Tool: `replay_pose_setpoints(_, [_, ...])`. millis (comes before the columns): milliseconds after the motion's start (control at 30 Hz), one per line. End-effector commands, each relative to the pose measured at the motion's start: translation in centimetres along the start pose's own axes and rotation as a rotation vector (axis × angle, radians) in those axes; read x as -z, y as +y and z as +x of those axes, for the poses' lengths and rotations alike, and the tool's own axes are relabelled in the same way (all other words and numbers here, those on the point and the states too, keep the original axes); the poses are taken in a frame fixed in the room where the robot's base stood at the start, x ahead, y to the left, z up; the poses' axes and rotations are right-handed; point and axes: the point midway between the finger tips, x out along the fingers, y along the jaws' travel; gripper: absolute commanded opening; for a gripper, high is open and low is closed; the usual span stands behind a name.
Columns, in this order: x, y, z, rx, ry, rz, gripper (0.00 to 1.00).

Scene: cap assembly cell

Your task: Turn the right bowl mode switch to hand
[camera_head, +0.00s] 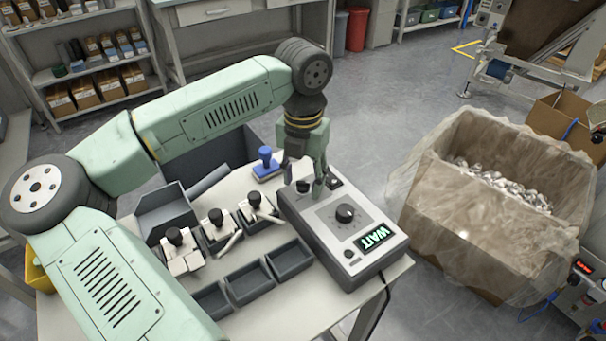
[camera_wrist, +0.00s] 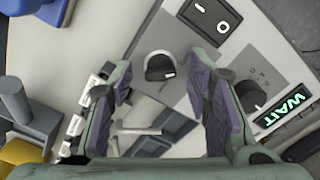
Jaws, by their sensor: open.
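My gripper (camera_head: 318,186) is open and empty, pointing down over the far end of a grey control box (camera_head: 317,238). In the wrist view, its two fingers (camera_wrist: 162,85) spread on either side of a black round-based control with a pale marker (camera_wrist: 160,68); whether they touch it I cannot tell. A round black knob (camera_head: 345,213) sits nearer the middle of the box and shows beside the right finger in the wrist view (camera_wrist: 250,95). No readable label names a right bowl mode switch. A small box with a red display (camera_head: 584,268) stands at the right edge, its controls too small to read.
The control box has a lit WAIT display (camera_head: 374,238) and a black rocker switch (camera_wrist: 210,17). Several toggle clamps (camera_head: 175,237), dark trays (camera_head: 248,282) and a blue-handled stamp (camera_head: 266,158) share the table. A lined carton (camera_head: 490,245) stands right; floor between is clear.

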Motion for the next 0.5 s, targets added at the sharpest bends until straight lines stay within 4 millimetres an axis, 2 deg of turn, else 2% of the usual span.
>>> replay_pose_setpoints(333, [0.03,-0.03,0.44,0.000,0.001,0.001,0.44])
replay_pose_setpoints(500, [0.03,-0.03,0.42,0.000,0.001,0.000,0.33])
